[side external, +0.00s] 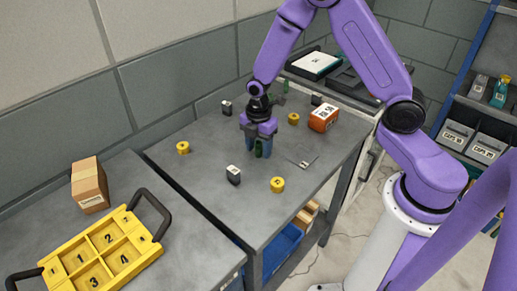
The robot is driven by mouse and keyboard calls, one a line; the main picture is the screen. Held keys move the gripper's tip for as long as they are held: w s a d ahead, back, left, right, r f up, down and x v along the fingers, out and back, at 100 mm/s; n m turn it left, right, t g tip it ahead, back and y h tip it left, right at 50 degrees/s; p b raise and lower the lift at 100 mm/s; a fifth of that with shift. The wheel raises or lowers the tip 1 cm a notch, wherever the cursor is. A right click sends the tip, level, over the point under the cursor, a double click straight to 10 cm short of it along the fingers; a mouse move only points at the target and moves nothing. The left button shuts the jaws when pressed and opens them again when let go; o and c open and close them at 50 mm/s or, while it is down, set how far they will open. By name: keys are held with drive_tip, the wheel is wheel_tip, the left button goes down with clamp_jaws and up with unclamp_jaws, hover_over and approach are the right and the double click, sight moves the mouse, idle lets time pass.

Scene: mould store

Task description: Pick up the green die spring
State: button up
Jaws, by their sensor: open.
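My gripper (259,151) is open and low over the grey table (205,165), pointing down. A small dark green upright piece, which looks like the green die spring (259,149), shows between or just in front of its fingers. I cannot tell whether the fingers touch it. Another small green thing (285,86) stands farther back, just right of my wrist; it is too small to make out as a spring.
Yellow spools (277,185), (183,148), (293,119) and dark blocks (233,175), (226,108) stand around my gripper. A flat metal plate (302,160) lies to its right. An orange box (323,118) stands behind right. A yellow numbered tray (104,252) and cardboard box (89,185) occupy the left table.

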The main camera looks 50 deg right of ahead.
drive_tip(key=shift+f, duration=0.2)
clamp_jaws()
